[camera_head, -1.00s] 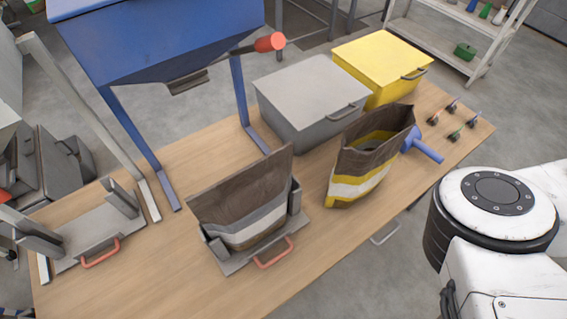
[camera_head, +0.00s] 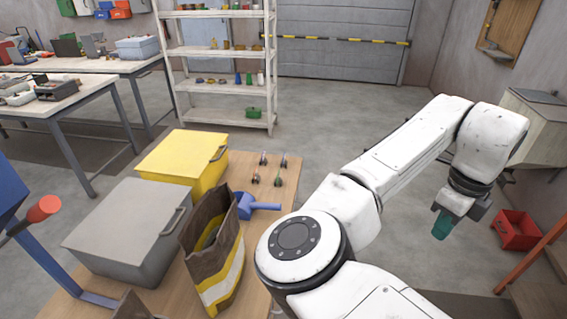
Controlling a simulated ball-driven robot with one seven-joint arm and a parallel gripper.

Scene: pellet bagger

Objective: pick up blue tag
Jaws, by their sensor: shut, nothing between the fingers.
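Several small tags or clips lie in a group on the far end of the wooden table (camera_head: 283,192), beyond the blue scoop. Their colours are hard to make out at this size. The far-left small tag (camera_head: 263,158) may be the blue one, but I cannot tell for sure. My gripper (camera_head: 443,226) hangs pointing down at the right, out over the floor and well away from the table. A teal part shows at its tip. It is shut and empty.
The blue scoop (camera_head: 258,206) and an open brown bag (camera_head: 218,258) with yellow and white bands stand near the tags. A yellow bin (camera_head: 180,158) and grey bin (camera_head: 125,225) are to the left. A red crate (camera_head: 518,232) sits on the floor right of my gripper.

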